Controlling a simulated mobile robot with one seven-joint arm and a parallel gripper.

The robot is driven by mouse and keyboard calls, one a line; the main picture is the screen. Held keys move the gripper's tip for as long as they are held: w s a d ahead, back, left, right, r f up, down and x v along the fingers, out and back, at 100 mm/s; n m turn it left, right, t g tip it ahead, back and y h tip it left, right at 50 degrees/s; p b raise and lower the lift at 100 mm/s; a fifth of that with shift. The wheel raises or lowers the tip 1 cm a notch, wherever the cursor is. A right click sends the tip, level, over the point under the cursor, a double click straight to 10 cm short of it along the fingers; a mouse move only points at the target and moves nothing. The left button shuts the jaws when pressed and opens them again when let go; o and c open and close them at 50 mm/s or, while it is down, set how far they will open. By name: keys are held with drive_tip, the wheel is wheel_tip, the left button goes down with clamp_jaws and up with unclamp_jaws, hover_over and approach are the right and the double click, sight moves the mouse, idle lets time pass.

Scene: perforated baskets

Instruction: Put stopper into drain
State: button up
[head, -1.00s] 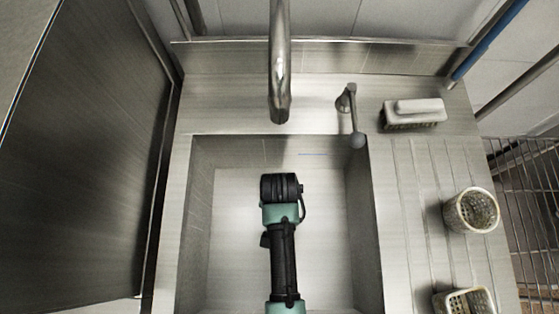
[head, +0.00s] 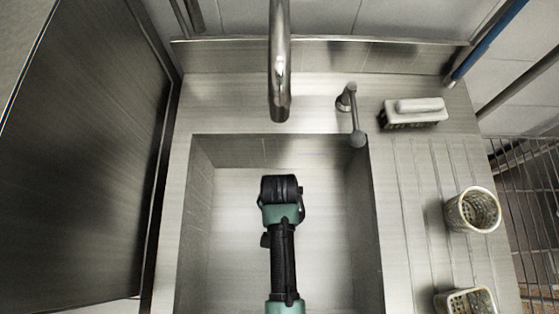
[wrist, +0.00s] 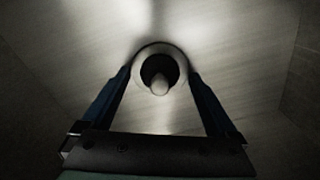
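In the wrist view, a pale metal ring (wrist: 145,53) with a dark inside lies ahead of my gripper, seemingly at the drain on the sink floor. A small light rounded knob (wrist: 160,85), likely part of the stopper, stands in the dark middle of the ring. My gripper (wrist: 160,74) has its two dark blue fingers spread, one tip on each side of the ring. I cannot tell whether the tips touch it. In the head view, my arm reaches down into the steel sink (head: 235,185) and hides the gripper, the ring and the knob.
A faucet (head: 279,75) hangs over the sink's back edge, with a lever (head: 352,110) to its right. A brush (head: 413,112) lies on the back right ledge. Two perforated baskets (head: 473,210) (head: 466,300) stand on the right drainboard. Steel walls enclose the sink.

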drive_tip(key=shift+r, duration=0.1)
wheel_tip(320, 180, up, 13)
drive_tip(key=p, duration=0.2)
drive_tip(key=shift+p, duration=0.4)
idle(0.5)
